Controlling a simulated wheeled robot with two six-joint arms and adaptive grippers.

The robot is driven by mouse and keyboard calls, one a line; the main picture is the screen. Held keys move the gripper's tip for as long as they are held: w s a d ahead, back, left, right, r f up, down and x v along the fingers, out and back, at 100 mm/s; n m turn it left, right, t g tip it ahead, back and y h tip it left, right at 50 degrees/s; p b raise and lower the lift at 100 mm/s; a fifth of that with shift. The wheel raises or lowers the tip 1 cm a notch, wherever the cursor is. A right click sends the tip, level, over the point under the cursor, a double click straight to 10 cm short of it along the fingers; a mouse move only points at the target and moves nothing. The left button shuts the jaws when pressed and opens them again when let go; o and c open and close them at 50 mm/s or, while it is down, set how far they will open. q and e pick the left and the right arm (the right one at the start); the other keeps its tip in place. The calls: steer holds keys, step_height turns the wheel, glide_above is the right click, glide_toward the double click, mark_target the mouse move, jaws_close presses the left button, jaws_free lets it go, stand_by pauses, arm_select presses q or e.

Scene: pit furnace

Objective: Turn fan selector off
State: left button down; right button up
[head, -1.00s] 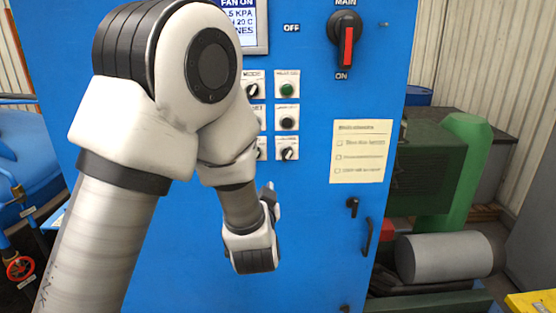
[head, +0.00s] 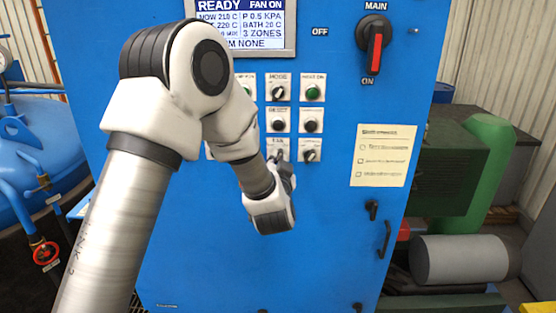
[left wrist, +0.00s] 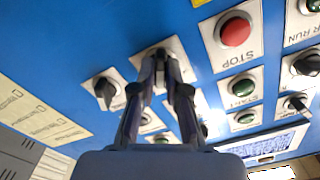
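The fan selector (head: 278,150) is a small knob on a white plate in the lowest row of controls, on the blue cabinet front. My left gripper (head: 281,163) is right in front of it and partly hides it. In the left wrist view, the two fingers of my left gripper (left wrist: 163,62) reach to the selector's white plate (left wrist: 176,47), one finger on each side of the dark knob. The fingertips are close together; whether they press on the knob is not clear. The display (head: 240,25) reads READY and FAN ON. My right gripper is not in view.
A neighbouring black knob (left wrist: 105,90) is close beside the fingers. A red STOP button (left wrist: 236,31) and a green START button (left wrist: 243,88) are also near. The red-handled main switch (head: 375,45) is higher up, and a paper notice (head: 383,156) is to the right.

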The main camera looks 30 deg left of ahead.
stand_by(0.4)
arm_select(q)
steer(key=n+b, duration=0.3)
steer(key=shift+f, duration=0.25)
steer(key=n+b, duration=0.5)
steer(key=shift+b, duration=0.3)
steer(key=shift+n+b, duration=1.05)
steer(key=shift+n, duration=0.15)
steer(key=shift+r+n+b, duration=0.15)
steer(key=shift+n+b, duration=0.5)
steer(key=shift+n, duration=0.15)
steer(key=c, duration=1.2)
jaws_free()
